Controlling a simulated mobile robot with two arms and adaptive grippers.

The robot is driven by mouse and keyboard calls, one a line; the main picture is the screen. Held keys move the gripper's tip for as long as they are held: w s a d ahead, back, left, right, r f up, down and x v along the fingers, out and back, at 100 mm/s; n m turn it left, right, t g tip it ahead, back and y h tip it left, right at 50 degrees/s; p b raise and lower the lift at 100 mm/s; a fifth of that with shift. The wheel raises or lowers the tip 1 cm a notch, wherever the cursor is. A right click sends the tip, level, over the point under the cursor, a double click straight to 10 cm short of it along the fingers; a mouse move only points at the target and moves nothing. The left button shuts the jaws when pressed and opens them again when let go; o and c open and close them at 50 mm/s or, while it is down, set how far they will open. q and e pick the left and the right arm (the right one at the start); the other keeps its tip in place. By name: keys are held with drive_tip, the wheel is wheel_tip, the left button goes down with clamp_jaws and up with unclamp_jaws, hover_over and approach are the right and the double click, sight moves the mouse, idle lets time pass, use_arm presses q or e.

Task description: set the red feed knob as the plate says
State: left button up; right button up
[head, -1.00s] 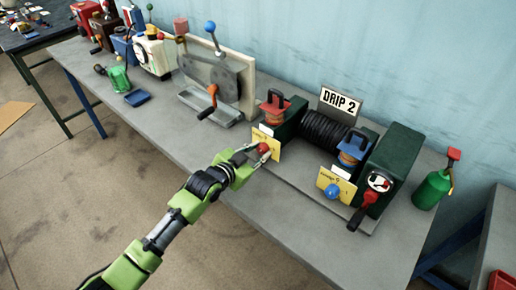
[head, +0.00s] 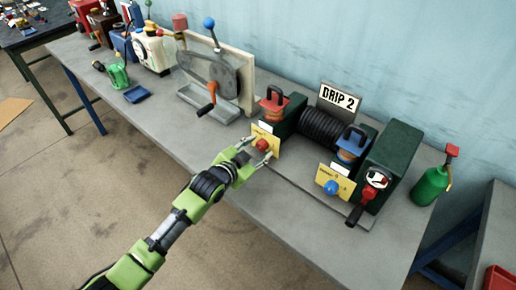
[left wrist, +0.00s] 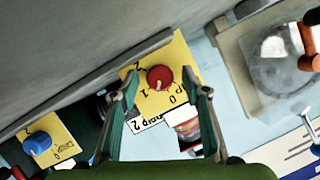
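The red feed knob (head: 262,144) sits on a yellow dial plate (head: 269,151) at the left end of the green drip unit. A sign (head: 339,100) above the unit reads "DRIP 2". My left gripper (head: 256,151) is open at the knob, one finger to each side. In the left wrist view the red knob (left wrist: 159,78) lies between the spread fingers (left wrist: 163,88), with gaps on both sides. The yellow plate (left wrist: 181,55) carries small numerals around the knob; a small pale mark shows on the knob. I cannot read its setting surely. My right gripper is not in view.
A blue knob (head: 331,187) on a second yellow plate and a red-and-black lever (head: 361,203) are to the right. An orange-handled crank (head: 207,99) stands to the left. A green oil can (head: 430,185) is at the far right. The bench front is mostly clear.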

use_arm(q)
drive_tip(key=v, duration=1.2)
drive_tip(key=shift+c, duration=0.2)
